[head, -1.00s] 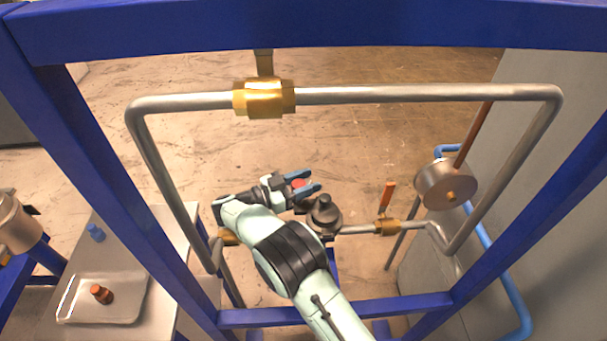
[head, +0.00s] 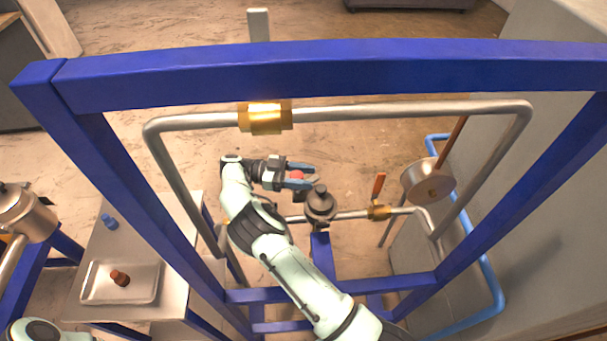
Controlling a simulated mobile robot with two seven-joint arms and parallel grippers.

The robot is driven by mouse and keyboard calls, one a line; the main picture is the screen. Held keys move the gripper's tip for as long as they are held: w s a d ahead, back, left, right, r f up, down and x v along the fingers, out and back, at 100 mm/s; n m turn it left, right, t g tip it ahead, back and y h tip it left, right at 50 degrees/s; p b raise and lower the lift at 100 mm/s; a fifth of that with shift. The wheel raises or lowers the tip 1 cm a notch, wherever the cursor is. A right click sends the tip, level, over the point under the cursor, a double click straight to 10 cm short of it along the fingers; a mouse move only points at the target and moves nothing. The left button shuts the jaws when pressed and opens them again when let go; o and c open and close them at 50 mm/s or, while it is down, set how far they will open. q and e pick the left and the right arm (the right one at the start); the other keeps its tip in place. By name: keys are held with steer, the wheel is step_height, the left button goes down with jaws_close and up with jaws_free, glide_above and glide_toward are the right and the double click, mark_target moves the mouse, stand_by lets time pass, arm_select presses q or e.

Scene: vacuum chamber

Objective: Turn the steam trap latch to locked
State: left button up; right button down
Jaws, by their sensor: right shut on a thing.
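The steam trap is a dark grey round body (head: 320,205) with a knob on top, set in the lower pipe inside the blue frame. A red piece (head: 297,175), which looks like the trap's latch, sits just behind and left of it. My right gripper (head: 303,175) reaches in from below, with its blue-tipped fingers pointing right. It is shut on the red latch, one finger on each side. The fingers hide part of the latch, and its link to the trap is hard to see. My left gripper is out of view.
Blue frame bars (head: 330,72) surround the work area. A steel pipe loop with a brass fitting (head: 265,117) runs above my gripper. An orange-handled valve (head: 378,190) and a round metal canister (head: 427,180) stand to the right. A tray (head: 95,292) with a brown piece lies lower left.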

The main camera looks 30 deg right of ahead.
stand_by(0.7)
steer(key=c, duration=0.6)
jaws_free()
steer(key=shift+r, duration=0.1)
step_height(320, 180, up, 20)
steer(key=shift+f, duration=0.1)
